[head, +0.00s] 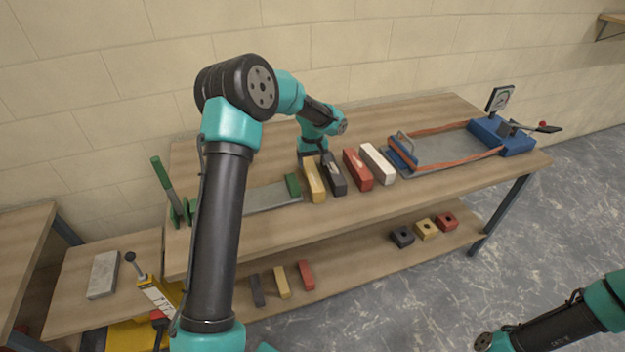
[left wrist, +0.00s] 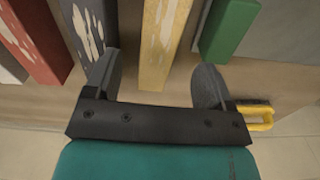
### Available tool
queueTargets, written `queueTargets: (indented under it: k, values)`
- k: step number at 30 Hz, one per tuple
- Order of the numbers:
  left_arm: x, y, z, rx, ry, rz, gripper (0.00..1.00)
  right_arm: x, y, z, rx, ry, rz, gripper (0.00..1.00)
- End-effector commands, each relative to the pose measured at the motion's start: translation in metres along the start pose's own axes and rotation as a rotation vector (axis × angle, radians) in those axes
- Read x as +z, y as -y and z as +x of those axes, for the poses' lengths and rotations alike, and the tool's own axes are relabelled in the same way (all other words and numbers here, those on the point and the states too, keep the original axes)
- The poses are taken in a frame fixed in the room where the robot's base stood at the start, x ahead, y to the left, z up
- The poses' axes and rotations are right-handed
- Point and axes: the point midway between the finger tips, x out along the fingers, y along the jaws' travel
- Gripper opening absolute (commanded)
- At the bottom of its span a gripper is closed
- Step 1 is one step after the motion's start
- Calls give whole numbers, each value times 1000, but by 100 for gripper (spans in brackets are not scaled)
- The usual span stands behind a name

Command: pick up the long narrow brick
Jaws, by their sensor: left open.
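A row of long bricks lies on the bench top: yellow (head: 315,183), dark grey (head: 334,178), red (head: 357,172) and white (head: 377,164). Which of them the task's words single out, I cannot tell. My left gripper (head: 313,157) is at the far end of the yellow brick, open and empty. In the left wrist view the yellow brick (left wrist: 162,45), with pale patches, runs between my spread fingers. One finger is close to the dark grey brick (left wrist: 91,25), the other close to a green block (left wrist: 230,28).
A grey metal plate (head: 268,197) with a green lever (head: 162,173) is left of the row. A blue-ended clamp frame with a gauge (head: 499,98) is to the right. The lower shelf holds small bricks (head: 281,282) and holed blocks (head: 425,229).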

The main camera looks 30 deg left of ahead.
Motion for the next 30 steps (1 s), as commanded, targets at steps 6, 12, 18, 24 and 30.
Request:
queueTargets:
  k: [6,12,18,24,30]
  values:
    - [0,0,19,0,-1,0,77,0,0,0,0,0,0,43]
    - [0,0,19,0,-1,0,77,0,0,0,0,0,0,43]
    - [0,0,24,-1,0,0,77,0,0,0,0,0,0,43]
    - [2,0,50,-2,2,0,77,0,0,0,0,0,0,43]
    - [1,0,70,0,0,1,77,0,0,0,0,0,0,43]
